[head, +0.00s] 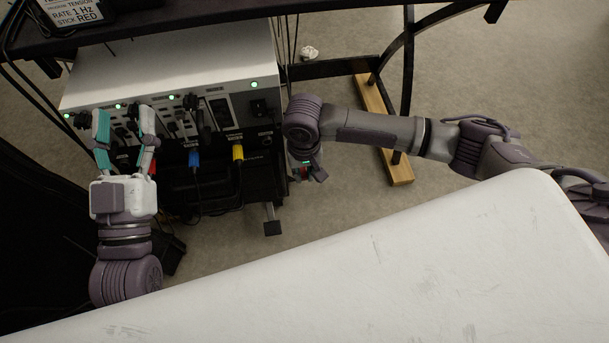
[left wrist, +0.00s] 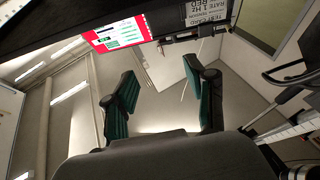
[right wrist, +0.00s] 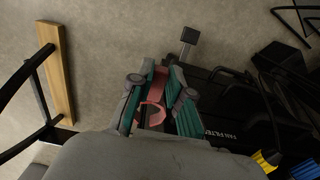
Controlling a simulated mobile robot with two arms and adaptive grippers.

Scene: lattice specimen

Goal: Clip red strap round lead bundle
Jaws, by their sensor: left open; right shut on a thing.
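My right gripper (right wrist: 158,80) is shut on the red strap (right wrist: 158,86) in the right wrist view. The strap's curved end shows between the fingers. In the head view my right gripper (head: 306,170) hangs right of the white-topped unit, with a bit of red showing. My left gripper (head: 124,125) is open and empty in front of the unit's connector panel; its spread fingers also show in the left wrist view (left wrist: 160,78). Leads with a red plug (head: 152,167), a blue plug (head: 194,158) and a yellow plug (head: 238,153) hang from the panel. I cannot make out a gathered bundle.
The white-topped unit (head: 180,60) stands under a dark shelf (head: 200,12). A wooden bar (head: 397,165) on a black frame lies to the right. A large pale surface (head: 400,260) fills the foreground. In the left wrist view a red-framed screen (left wrist: 118,33) is overhead.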

